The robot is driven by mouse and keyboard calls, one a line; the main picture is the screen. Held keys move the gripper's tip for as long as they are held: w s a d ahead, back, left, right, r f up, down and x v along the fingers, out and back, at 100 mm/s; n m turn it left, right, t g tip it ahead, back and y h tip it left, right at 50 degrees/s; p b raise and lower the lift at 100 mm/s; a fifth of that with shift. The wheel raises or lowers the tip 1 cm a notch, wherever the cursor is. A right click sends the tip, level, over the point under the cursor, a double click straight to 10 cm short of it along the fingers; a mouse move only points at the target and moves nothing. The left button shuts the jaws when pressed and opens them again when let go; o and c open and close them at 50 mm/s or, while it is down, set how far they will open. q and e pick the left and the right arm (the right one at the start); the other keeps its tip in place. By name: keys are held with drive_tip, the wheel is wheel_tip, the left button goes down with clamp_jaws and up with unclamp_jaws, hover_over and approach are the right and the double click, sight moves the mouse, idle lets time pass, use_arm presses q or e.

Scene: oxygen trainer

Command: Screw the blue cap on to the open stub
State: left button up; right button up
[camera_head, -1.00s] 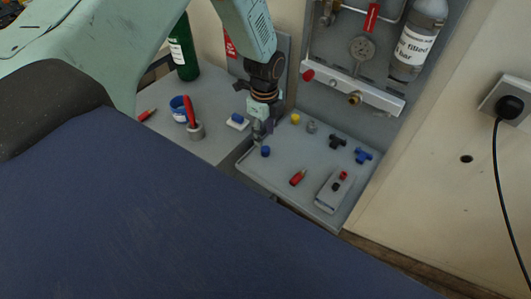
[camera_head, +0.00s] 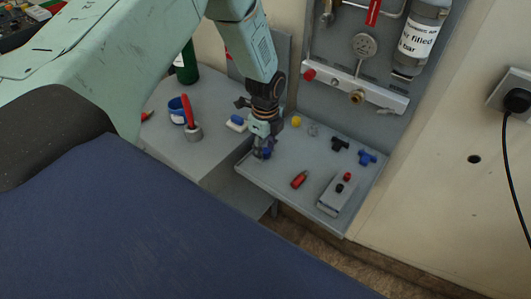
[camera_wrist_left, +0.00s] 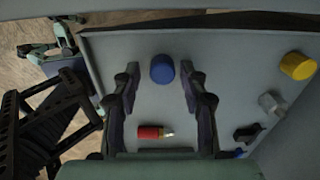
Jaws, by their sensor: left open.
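The blue cap (camera_wrist_left: 162,68) stands on the grey tray shelf, near its front left corner in the head view (camera_head: 266,153). My left gripper (camera_wrist_left: 160,76) is open, with one finger on each side of the cap and a gap showing on both sides. In the head view the left gripper (camera_head: 262,147) points down at the cap and partly hides it. A white manifold bar (camera_head: 335,84) on the wall panel bears a red knob and a brass fitting (camera_head: 357,97). I cannot tell for sure which fitting is the open stub. My right gripper is not in view.
A grey cylinder hangs above.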

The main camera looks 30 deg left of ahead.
use_arm(q)
drive_tip(key=shift+w+a+f, duration=0.1)
drive_tip(key=shift+w+f, duration=0.2)
drive_tip(key=shift+w, duration=0.15)
drive_tip(key=shift+s+r, duration=0.15)
drive_tip(key=shift+r, duration=0.05)
drive_tip(key=shift+s, duration=0.2)
drive_tip(key=shift+f, duration=0.15)
drive_tip(key=shift+c, duration=0.3)
